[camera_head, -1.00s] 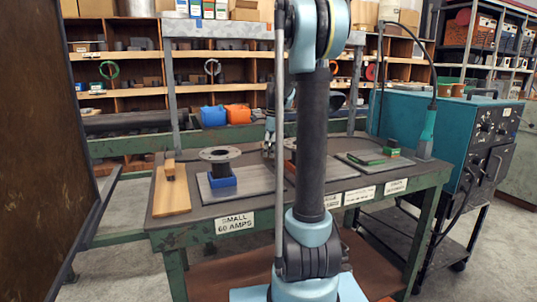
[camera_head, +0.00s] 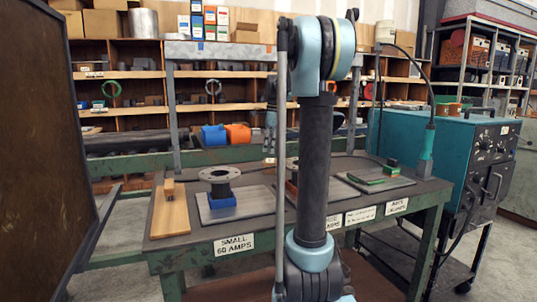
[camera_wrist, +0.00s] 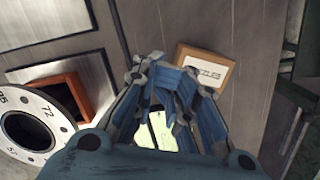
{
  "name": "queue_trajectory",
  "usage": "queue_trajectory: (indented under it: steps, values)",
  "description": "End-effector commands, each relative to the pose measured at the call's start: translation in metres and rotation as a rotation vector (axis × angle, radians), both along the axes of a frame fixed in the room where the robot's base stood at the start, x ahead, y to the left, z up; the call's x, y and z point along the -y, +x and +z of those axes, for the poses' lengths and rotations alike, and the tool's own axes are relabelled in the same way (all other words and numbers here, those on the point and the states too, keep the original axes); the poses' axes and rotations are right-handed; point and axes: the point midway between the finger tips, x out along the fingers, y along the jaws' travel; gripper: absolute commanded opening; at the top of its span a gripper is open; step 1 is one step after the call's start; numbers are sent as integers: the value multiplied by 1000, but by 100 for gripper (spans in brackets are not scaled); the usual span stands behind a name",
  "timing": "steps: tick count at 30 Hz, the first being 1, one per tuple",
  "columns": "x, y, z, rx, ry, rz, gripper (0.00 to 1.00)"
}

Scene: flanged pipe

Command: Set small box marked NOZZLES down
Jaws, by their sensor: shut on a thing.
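The small box marked NOZZLES (camera_wrist: 207,68) is tan with a white label and shows at the top centre-right of the wrist view. My gripper (camera_wrist: 168,68) is shut on it, with blue fingers overlapping its left side and lower edge. Part of the label is hidden by a finger. In the head view, a small tan patch (camera_head: 269,162) that looks like the box shows just left of my arm, low over the workbench (camera_head: 200,238). I cannot tell whether the box touches the bench top.
A flanged pipe (camera_wrist: 30,125) with an orange-red block (camera_wrist: 70,95) stands left of my gripper. A wooden board (camera_head: 170,213) lies at the bench's left end. A green item (camera_head: 366,178) lies on the right plate.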

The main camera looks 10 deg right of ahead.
Motion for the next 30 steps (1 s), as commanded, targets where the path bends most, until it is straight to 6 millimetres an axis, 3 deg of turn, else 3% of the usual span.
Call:
queue_trajectory:
  steps: [5,6,15,30]
  values:
    - [0,0,0,0,0,0,0]
    - [0,0,0,0,0,0,14]
    - [0,0,0,0,0,0,80]
    - [1,0,8,0,0,0,80]
